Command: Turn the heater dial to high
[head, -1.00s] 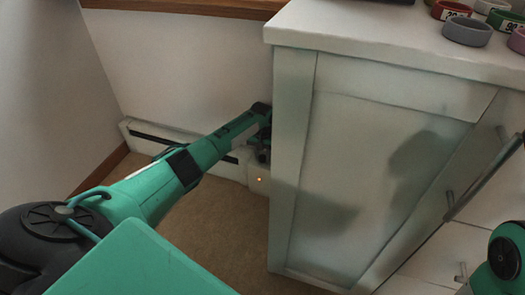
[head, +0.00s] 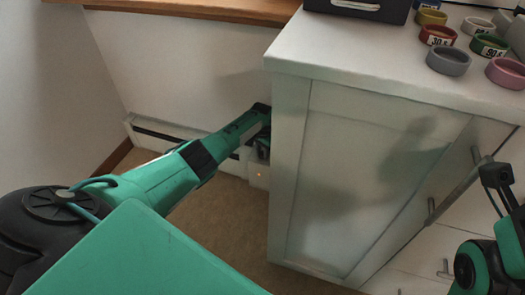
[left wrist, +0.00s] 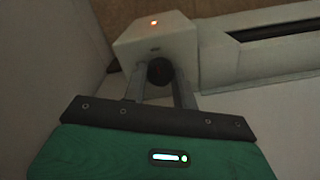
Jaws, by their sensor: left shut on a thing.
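The white baseboard heater (head: 150,122) runs low along the wall in the head view, with a dark slot. Its end box (head: 259,176), next to the cabinet, shows a small orange light. In the left wrist view the end box (left wrist: 150,40) has a lit orange lamp and a round dark dial (left wrist: 159,72). My left gripper (left wrist: 159,82) has a finger on each side of the dial and is shut on it. Its fingertips are hidden behind the cabinet corner in the head view. The dial's setting cannot be read. Part of my right gripper (head: 496,176) shows at the right edge; its jaw state is unclear.
A white cabinet (head: 355,190) with bar handles stands close beside my left gripper. Several coloured rings, including a grey one (head: 448,61), and a dark box (head: 358,8) are on its top. Brown carpet (head: 225,222) is clear in front of the heater.

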